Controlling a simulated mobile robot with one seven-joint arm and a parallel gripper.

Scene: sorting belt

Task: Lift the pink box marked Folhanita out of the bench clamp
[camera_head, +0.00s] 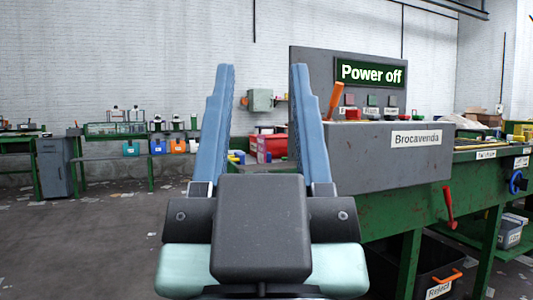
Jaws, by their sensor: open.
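My gripper (264,72) fills the middle of the view, with its two long blue fingers upright and wide apart. It is open, and nothing is held between the fingers. I see no pink box marked Folhanita. I cannot make out a bench clamp. A red object (270,146) shows between the fingers, far behind them, but it is too small to read any marking on it.
A green machine bench stands at the right, with a grey housing marked Brocavenda (416,138), a red lever (449,207) and a Power off sign (371,73). A dark bin (408,273) sits below. Workbenches line the back wall. Floor at left is open, with scattered scraps.

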